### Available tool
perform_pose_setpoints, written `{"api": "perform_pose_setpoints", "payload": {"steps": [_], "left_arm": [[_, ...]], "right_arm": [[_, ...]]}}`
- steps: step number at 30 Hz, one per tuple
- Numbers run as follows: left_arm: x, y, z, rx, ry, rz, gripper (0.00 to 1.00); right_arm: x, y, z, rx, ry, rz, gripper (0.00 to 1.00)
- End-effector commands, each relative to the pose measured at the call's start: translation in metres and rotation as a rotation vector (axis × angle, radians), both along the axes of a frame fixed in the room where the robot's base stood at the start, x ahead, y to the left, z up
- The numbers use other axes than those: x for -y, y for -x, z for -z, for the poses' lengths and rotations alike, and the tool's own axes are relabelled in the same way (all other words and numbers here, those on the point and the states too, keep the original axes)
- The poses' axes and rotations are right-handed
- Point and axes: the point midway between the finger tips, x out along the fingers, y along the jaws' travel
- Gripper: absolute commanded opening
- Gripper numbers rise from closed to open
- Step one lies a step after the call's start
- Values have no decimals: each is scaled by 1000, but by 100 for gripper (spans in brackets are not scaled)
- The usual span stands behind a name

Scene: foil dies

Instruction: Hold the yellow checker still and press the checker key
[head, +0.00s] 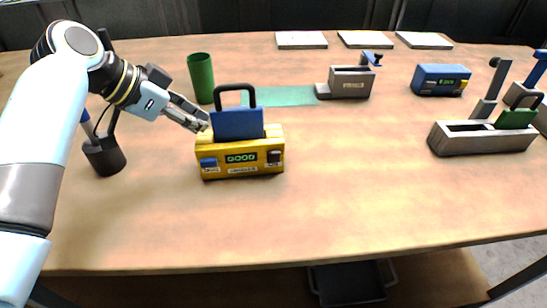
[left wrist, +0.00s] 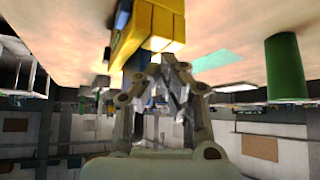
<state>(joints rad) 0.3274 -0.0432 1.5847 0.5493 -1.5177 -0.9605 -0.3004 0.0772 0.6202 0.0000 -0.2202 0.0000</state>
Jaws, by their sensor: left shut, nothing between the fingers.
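The yellow checker (head: 240,171) stands on the table left of the middle, with a green display, a blue key (head: 208,163) at its front left and a dark key (head: 274,156) at its front right. A blue block with a black handle (head: 237,122) sits in its top. My left gripper (head: 203,122) is shut and empty, just left of the blue block and above the checker's back left corner. In the left wrist view the yellow checker (left wrist: 160,22) shows upside down beyond the fingers (left wrist: 172,65); I cannot tell whether they touch it. My right gripper is not in view.
A green cylinder (head: 201,78) stands close behind my left gripper. A dark cup with tools (head: 104,157) is at the left. A teal mat (head: 290,96), a grey fixture (head: 349,83), a blue device (head: 440,80) and a grey long holder (head: 470,139) lie farther right. The front middle is clear.

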Motion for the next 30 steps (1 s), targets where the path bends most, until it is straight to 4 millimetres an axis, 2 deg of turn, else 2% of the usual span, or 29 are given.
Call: {"api": "perform_pose_setpoints", "payload": {"steps": [19, 30], "left_arm": [[0, 0, 13, 0, 0, 0, 0], [0, 1, 14, -5, -1, 0, 0]], "right_arm": [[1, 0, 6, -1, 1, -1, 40], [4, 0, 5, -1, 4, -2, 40]]}}
